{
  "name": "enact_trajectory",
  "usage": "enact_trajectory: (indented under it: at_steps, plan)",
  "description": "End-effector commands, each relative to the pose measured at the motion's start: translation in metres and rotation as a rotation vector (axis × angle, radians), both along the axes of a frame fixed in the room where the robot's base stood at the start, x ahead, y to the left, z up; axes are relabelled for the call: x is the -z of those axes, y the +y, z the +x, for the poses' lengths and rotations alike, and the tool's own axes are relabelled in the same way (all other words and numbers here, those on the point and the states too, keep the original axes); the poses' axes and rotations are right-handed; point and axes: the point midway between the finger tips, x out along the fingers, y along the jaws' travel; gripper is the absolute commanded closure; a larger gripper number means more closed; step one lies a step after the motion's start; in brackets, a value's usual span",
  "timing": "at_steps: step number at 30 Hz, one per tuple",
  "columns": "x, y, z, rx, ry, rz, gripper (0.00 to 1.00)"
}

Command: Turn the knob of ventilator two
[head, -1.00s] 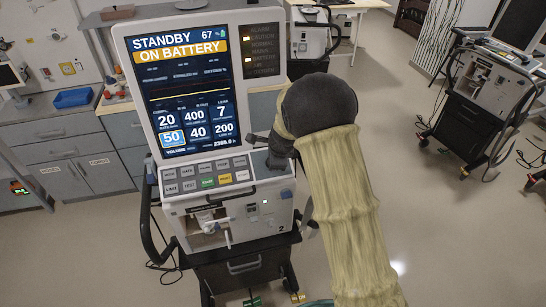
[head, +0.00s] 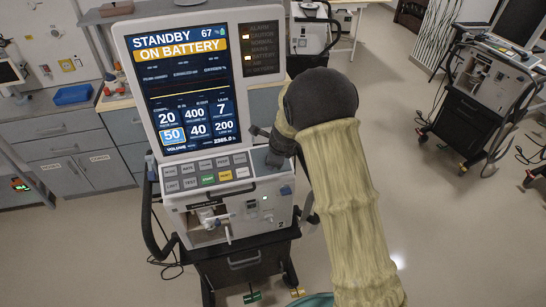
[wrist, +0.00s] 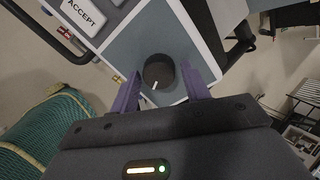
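Ventilator two (head: 215,190) stands at centre left in the head view, its screen (head: 183,90) reading STANDBY, ON BATTERY, with the 50 field highlighted. In the wrist view its dark round knob (wrist: 158,72) sits on a blue-grey panel, its white pointer mark towards the lower left. My gripper (wrist: 160,78) is open, one purple finger on each side of the knob. The fingers look close to the knob, with a gap on the right; contact on the left is hard to tell.
An ACCEPT button (wrist: 83,14) lies left of the knob. Another ventilator (head: 492,85) stands at the right, and one more (head: 312,32) at the back. A counter with drawers (head: 70,145) is at the left. Open floor lies at the right front.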

Motion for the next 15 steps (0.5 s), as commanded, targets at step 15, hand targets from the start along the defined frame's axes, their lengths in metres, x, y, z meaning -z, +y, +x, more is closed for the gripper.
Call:
enact_trajectory:
  at_steps: [15]
  plan:
    - [-0.0094, -0.0005, -0.0041, -0.002, -0.002, 0.0, 0.43]
